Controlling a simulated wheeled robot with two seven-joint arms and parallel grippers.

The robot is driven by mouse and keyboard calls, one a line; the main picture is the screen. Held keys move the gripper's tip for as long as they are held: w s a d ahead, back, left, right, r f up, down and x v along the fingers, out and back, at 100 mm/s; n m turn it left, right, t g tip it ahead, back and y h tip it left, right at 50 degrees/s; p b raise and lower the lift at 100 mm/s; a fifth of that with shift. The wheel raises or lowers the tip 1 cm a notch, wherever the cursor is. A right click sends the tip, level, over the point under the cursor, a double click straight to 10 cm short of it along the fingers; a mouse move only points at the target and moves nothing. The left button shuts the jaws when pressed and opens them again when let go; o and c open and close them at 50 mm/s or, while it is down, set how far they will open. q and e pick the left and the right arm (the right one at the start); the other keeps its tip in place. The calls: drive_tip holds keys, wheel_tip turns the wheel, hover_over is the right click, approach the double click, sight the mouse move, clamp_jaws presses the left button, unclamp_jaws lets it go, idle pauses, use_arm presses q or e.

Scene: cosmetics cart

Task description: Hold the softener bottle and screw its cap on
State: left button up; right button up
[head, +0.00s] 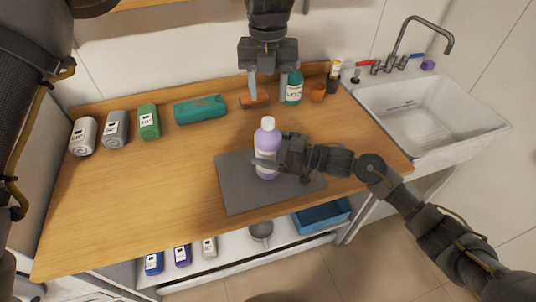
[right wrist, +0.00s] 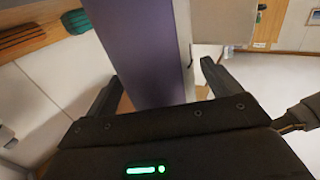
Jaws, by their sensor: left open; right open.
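The purple softener bottle (head: 266,142) stands upright on the grey mat (head: 235,198), with a white cap or neck (head: 267,122) at its top. I cannot tell whether that white part is a seated cap. My right gripper (head: 272,157) is level with the bottle's body, coming from the right. In the right wrist view the purple bottle (right wrist: 146,50) stands between its open fingers (right wrist: 158,78), with a gap at the right finger. My left gripper (head: 269,96) points down, open and empty, above the back of the counter, behind the bottle.
A brown brush (head: 254,102), green bottle (head: 293,88) and orange cup (head: 317,92) stand near the left gripper. The sink (head: 440,115) is at right. The counter's left front (head: 130,200) is clear.

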sight(268, 120)
drive_tip(key=shift+a, duration=0.3)
drive_tip(key=shift+c, duration=0.2)
drive_tip(key=c, duration=1.7)
use_arm(q)
drive_tip(key=shift+n, duration=0.3)
use_arm(e)
drive_tip(key=shift+c, duration=1.1)
use_arm(q)
drive_tip(key=n, duration=0.6)
drive_tip(key=shift+n, duration=0.3)
use_arm(e)
clamp_jaws()
use_arm(q)
drive_tip(key=n, duration=0.6)
drive_tip(key=shift+f, duration=0.1)
drive_tip(key=shift+f, duration=3.9)
